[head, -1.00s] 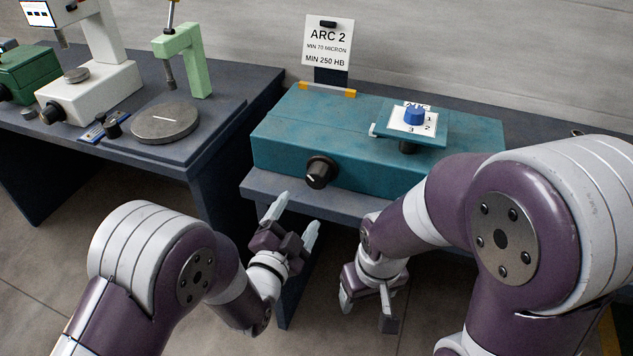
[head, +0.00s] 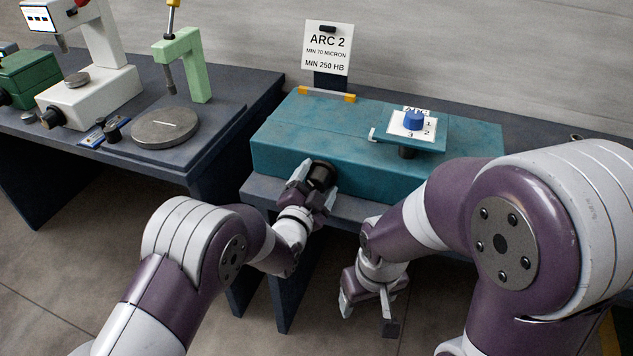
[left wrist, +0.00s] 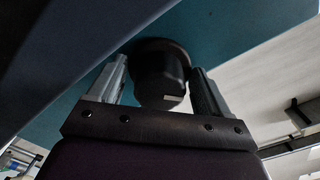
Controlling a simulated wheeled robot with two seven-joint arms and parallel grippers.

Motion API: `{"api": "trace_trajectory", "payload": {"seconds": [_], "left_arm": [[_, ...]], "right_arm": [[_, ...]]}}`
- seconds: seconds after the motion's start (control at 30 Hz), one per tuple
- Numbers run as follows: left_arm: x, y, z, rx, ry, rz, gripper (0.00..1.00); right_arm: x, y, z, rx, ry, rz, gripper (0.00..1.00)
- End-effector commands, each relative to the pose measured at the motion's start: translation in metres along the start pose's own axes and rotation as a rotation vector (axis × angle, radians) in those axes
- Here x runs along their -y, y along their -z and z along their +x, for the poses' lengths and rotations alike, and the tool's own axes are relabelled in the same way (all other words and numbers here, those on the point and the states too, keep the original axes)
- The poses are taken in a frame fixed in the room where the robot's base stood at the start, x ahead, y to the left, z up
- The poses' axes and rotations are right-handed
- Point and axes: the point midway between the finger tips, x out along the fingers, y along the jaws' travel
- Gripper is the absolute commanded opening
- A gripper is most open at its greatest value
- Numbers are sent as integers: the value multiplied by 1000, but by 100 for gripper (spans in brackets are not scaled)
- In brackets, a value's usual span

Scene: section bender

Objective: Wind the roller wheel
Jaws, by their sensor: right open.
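The black roller wheel (head: 321,175), a round knob, sits on the front face of the teal bender box (head: 290,150). It also shows in the left wrist view (left wrist: 160,75), with a pale mark on its end. My left gripper (head: 313,183) is at the wheel, with one finger on each side of it. In the left wrist view the fingers (left wrist: 160,88) stand apart, with a narrow gap at the left of the knob. My right gripper (head: 366,306) is open and empty, below the bench's front edge.
A blue dial (head: 413,120) on a numbered plate stands on top of the box. An ARC 2 sign (head: 328,47) stands behind it. The left bench holds a grey disc (head: 165,127), a green stand (head: 190,65) and a white instrument (head: 95,95).

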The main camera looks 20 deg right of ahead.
Motion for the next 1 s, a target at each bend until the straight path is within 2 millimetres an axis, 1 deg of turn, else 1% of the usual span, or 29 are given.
{"api": "trace_trajectory", "payload": {"seconds": [0.03,0.07,0.1,0.13,0.17,0.37,0.57,0.77,1.0], "left_arm": [[0,0,0,0,0,0,63],[0,0,0,0,0,0,53],[0,0,0,0,0,0,40],[0,0,0,0,0,0,30],[0,0,0,0,0,0,23],[0,0,0,0,0,-6,23],[-1,-1,0,-1,1,-65,23],[-2,-2,0,-1,0,-200,23],[-3,-2,0,-1,0,-424,23]], "right_arm": [[0,0,0,0,0,0,70],[0,0,0,0,0,0,70],[0,0,0,0,0,0,70],[0,0,0,0,0,0,70],[0,0,0,0,0,0,70],[0,0,1,0,0,0,70],[0,-1,6,0,0,0,70],[0,-2,16,0,0,0,70],[0,-4,31,0,0,0,70]]}}
